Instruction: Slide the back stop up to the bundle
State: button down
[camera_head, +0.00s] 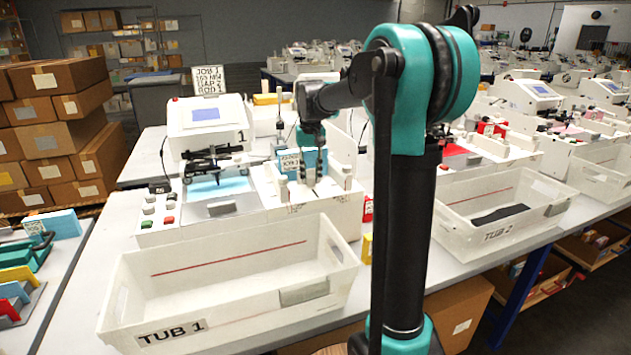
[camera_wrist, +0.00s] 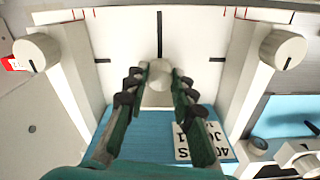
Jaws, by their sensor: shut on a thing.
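In the wrist view my gripper (camera_wrist: 160,76) is closed around a pale round knob (camera_wrist: 159,73), which I take to be the back stop's. The knob stands in front of a white plate (camera_wrist: 120,62) with black tick marks. The blue bundle (camera_wrist: 150,117), with a white printed card (camera_wrist: 192,146) on it, lies just below in the picture, partly hidden by the fingers. I cannot tell whether the stop touches it. In the head view my gripper (camera_head: 308,172) reaches down into the white feeder, by the blue bundle (camera_head: 312,158); its fingertips are hard to make out.
Larger knobs stand left (camera_wrist: 37,52) and right (camera_wrist: 283,50) of the plate. In the head view, the plotter (camera_head: 206,125) is left of the feeder. Tub 1 (camera_head: 225,262) stands in front, looking empty; Tub 2 (camera_head: 500,215) at right holds something dark.

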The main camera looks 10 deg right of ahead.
aim_at(309, 175)
jog(key=shift+w+a, duration=0.15)
jog(key=shift+w, duration=0.45)
jog(key=c, duration=1.3)
grip_release()
jog(key=shift+o, duration=0.2)
notch_tip(309, 175, up, 12)
jog(key=shift+c, duration=0.4)
